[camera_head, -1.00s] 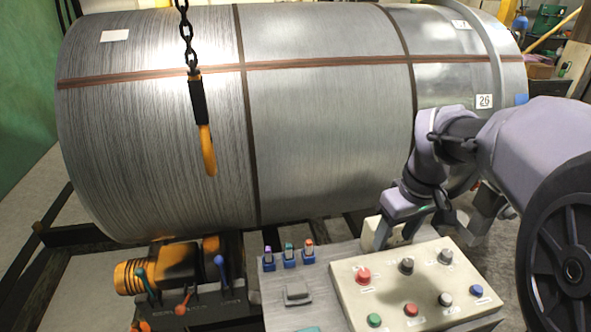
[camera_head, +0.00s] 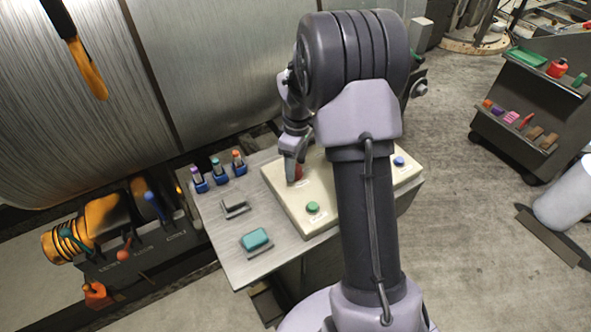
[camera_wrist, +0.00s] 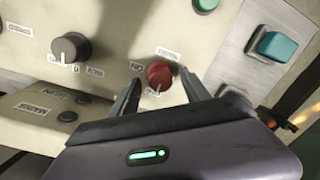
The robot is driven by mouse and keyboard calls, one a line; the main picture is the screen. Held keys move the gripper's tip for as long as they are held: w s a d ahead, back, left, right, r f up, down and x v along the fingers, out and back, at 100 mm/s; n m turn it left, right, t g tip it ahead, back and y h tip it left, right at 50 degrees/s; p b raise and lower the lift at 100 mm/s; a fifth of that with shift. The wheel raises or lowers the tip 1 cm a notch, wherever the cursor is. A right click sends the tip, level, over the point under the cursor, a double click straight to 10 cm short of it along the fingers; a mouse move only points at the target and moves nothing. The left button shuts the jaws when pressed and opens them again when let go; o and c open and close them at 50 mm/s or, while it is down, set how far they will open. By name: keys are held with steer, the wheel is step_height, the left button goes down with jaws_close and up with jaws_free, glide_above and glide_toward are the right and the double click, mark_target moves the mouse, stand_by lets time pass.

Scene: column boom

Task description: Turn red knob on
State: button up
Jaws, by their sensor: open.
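The red knob (camera_wrist: 160,74) is on the cream control panel (camera_wrist: 110,30) in the wrist view, with small labels around it; one reads ON. My gripper (camera_wrist: 161,80) is open, with one finger on each side of the knob. I cannot tell whether the fingers touch it. In the head view the red knob (camera_head: 298,173) shows beside my gripper (camera_head: 292,168), partly hidden by it. My arm hides much of the panel there.
A black knob (camera_wrist: 70,47) and a green button (camera_head: 312,208) are on the same panel. A teal block (camera_head: 256,240) and several small coloured switches (camera_head: 218,172) are to its left. A large metal drum (camera_head: 215,60) stands behind. A dark tool cart (camera_head: 530,100) is at right.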

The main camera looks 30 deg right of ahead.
steer(key=shift+f, duration=0.3)
steer(key=shift+c, duration=0.2)
jaws_close()
